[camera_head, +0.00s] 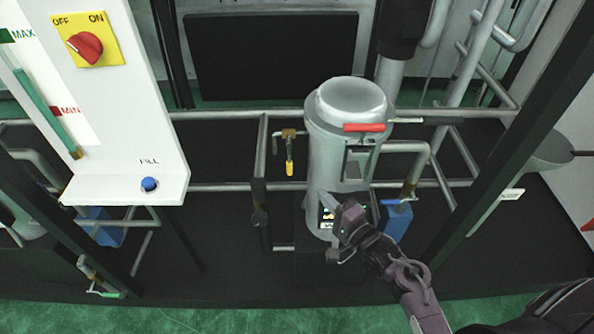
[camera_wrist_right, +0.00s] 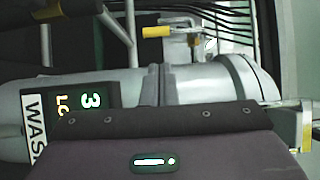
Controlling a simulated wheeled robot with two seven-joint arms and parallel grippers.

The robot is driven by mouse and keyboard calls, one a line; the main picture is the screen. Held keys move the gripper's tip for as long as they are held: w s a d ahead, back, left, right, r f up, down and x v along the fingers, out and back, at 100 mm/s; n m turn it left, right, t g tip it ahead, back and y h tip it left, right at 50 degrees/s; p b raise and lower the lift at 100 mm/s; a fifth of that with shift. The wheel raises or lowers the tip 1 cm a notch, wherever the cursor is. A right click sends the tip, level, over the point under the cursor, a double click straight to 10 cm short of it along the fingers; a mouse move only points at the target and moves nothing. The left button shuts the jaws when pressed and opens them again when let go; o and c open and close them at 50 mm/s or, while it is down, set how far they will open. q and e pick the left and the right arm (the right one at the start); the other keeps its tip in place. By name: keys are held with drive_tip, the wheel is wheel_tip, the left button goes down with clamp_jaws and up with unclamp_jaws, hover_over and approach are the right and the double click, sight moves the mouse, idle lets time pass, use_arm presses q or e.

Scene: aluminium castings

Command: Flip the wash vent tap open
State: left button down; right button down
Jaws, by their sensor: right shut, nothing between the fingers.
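A grey upright vessel (camera_head: 330,150) stands in the middle of the head view. A small brass tap with a yellow handle (camera_head: 289,167) is on the pipe to its left, handle hanging down. The yellow-handled tap (camera_wrist_right: 157,31) also shows, turned sideways, in the right wrist view, behind the vessel. A red lever (camera_head: 365,128) lies level across the vessel's upper front. No readable label tells which is the wash vent tap. My right gripper (camera_head: 335,207) is shut and empty before the vessel's lower part, apart from both handles. My left gripper is out of view.
A display (camera_wrist_right: 88,103) and a partly hidden "WAS…" label (camera_wrist_right: 36,128) are on the vessel. A white panel (camera_head: 130,110) with a red switch stands left. Pipes and a dark post (camera_head: 500,130) bound the right side.

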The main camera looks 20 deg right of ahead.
sight(289, 160)
drive_tip(key=p+x, duration=0.1)
drive_tip(key=x, duration=0.9)
drive_tip(key=shift+f, duration=0.15)
drive_tip(key=shift+a+f+m+t+b, duration=0.15)
drive_tip(key=shift+m+t+b, duration=0.15)
drive_tip(key=shift+m+b, duration=0.2)
